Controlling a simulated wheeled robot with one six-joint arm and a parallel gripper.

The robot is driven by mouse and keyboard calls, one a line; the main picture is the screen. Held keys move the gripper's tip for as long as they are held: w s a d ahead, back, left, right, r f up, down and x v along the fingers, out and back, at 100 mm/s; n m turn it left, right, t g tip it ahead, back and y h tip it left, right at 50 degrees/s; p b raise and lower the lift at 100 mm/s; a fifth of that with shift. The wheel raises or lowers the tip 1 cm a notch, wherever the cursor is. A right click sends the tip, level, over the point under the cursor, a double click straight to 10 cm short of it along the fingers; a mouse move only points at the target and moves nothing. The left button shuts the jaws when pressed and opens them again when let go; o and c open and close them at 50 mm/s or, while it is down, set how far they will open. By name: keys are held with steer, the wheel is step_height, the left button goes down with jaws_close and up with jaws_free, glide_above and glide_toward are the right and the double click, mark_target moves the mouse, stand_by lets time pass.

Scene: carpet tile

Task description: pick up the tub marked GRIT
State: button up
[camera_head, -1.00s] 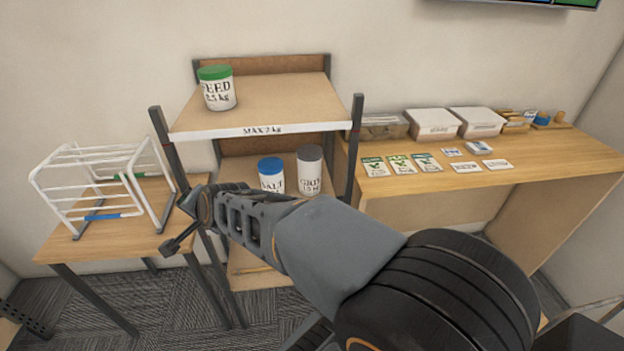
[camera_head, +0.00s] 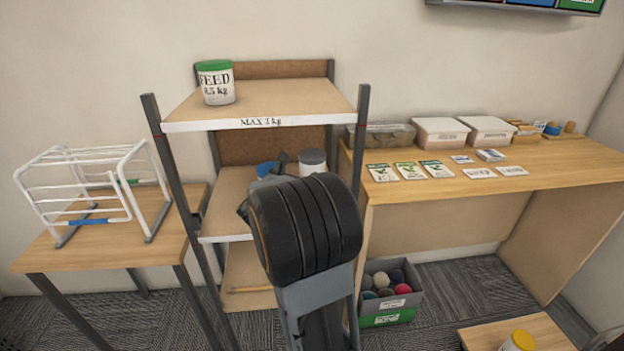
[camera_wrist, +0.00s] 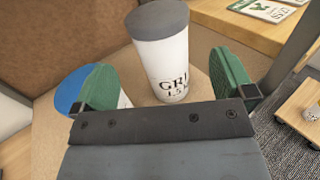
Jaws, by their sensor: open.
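The GRIT tub is white with a grey lid. In the wrist view the tub (camera_wrist: 162,60) stands upright on the middle shelf, ahead of my open gripper (camera_wrist: 165,85) and between the lines of its green fingers, not gripped. In the head view only the tub's top (camera_head: 312,162) shows; my arm hides the rest. A blue-lidded tub (camera_head: 267,170) stands just left of it; in the wrist view its blue lid (camera_wrist: 72,90) is partly behind the left finger. My gripper is mostly hidden behind my arm in the head view.
The upper shelf (camera_head: 285,100), marked MAX 1 kg, is above and holds a green-lidded FEED tub (camera_head: 216,82). Shelf posts (camera_head: 362,125) stand at both sides. A white rack (camera_head: 90,190) is on the left table; a desk (camera_head: 550,165) with boxes and cards is at right.

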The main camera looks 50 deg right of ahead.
mark_target(311, 161)
steer(key=shift+p+x, duration=0.6)
steer(key=shift+x, duration=4.1)
steer(key=shift+w+f, duration=0.1)
